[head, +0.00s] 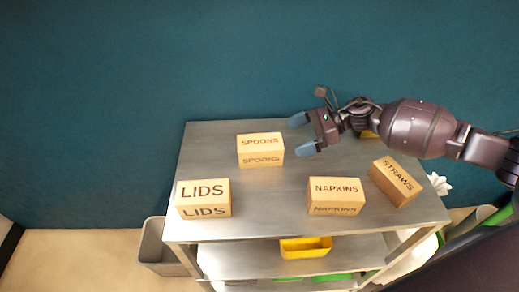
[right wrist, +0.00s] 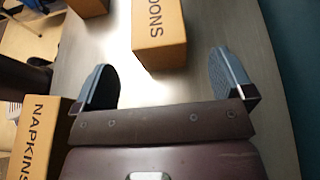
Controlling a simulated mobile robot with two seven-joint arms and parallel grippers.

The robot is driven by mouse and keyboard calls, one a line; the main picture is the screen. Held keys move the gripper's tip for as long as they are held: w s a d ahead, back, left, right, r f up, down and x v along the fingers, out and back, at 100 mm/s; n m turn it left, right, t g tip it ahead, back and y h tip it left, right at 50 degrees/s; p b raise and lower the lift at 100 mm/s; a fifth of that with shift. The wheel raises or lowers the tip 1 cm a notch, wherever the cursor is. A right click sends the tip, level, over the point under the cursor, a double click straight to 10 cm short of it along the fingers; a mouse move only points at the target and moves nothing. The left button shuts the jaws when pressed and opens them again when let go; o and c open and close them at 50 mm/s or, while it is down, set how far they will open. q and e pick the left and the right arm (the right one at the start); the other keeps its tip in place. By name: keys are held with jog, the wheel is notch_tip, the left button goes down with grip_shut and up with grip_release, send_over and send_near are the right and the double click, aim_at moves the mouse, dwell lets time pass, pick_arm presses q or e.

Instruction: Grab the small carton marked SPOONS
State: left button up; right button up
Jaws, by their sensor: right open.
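The small tan carton marked SPOONS (head: 261,151) stands at the back middle of the metal cart top in the head view. In the right wrist view the SPOONS carton (right wrist: 158,28) lies ahead of the fingers, in line with the gap between them. My right gripper (head: 301,134) is open and empty, just to the right of the carton and apart from it. Its two blue-grey fingertips (right wrist: 170,80) are spread in the right wrist view. My left gripper is not in view.
The LIDS carton (head: 203,198), NAPKINS carton (head: 335,196) and STRAWS carton (head: 396,181) stand on the metal cart top (head: 262,209). NAPKINS also shows at the lower left of the wrist view (right wrist: 38,140). A yellow bin (head: 305,248) sits on the shelf below. A teal wall (head: 200,60) is behind.

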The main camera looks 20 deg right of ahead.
aim_at(280, 140)
jog(key=x, duration=0.5)
jog(key=shift+a+r, duration=0.2)
jog(key=shift+r, duration=0.15)
jog(key=shift+a+f, duration=0.25)
jog(key=shift+a, duration=0.2)
jog(key=shift+c, duration=0.3)
jog(key=c, duration=1)
